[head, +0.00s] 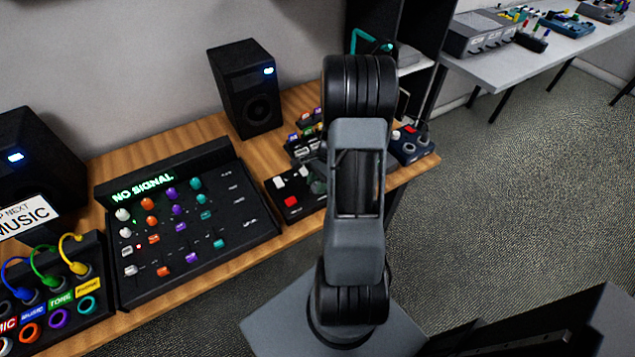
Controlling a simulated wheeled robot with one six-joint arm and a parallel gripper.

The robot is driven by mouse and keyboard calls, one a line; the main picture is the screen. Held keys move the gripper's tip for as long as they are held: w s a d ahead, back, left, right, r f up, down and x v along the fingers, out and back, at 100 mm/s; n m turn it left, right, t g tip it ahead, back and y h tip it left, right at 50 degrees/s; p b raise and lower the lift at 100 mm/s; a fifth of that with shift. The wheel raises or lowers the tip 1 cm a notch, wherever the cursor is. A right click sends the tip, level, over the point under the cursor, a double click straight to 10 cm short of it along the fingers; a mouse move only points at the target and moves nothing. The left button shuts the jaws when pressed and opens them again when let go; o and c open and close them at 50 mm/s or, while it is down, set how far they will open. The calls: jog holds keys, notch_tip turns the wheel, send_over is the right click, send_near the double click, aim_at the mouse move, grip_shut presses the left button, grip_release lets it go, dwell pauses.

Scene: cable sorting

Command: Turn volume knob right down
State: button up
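A black mixer (205,250) lies on the wooden desk at the left, with a lit green "NO SIGNAL" display (142,188). It carries columns of white, orange, purple and teal knobs, such as a white knob (123,214), an orange knob (147,203), a purple knob (171,194) and a teal knob (196,183). Sliding caps sit in its lowest row. The labels are too small to read, so I cannot tell which knob is volume. My arm stands upright right of the mixer, apart from it. My gripper is hidden behind the arm.
A patch box (80,266) with blue, green and yellow cables stands left of the mixer. Two black speakers (247,88) (36,158) stand behind. A small box with red and white buttons (287,205) and other devices lie near my arm. A grey table (510,62) stands far right; open carpet lies between.

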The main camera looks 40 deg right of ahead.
jog(key=c, duration=0.4)
jog(key=n+g, duration=0.2)
jog(key=n, duration=0.3)
jog(key=shift+w, duration=0.1)
jog(key=n+g+h, duration=0.1)
jog(key=n, duration=0.3)
jog(key=shift+a+p, duration=0.1)
jog(key=shift+p, duration=0.25)
jog(key=n+h, duration=0.1)
jog(key=n, duration=0.2)
jog(key=n+g+h, duration=0.1)
jog(key=n, duration=0.1)
jog(key=shift+w+n, duration=0.1)
jog(key=shift+n, duration=0.3)
jog(key=n+h, duration=0.2)
jog(key=n, duration=0.3)
jog(key=shift+a, duration=0.15)
jog(key=shift+n+h, duration=0.3)
jog(key=shift+n, duration=0.1)
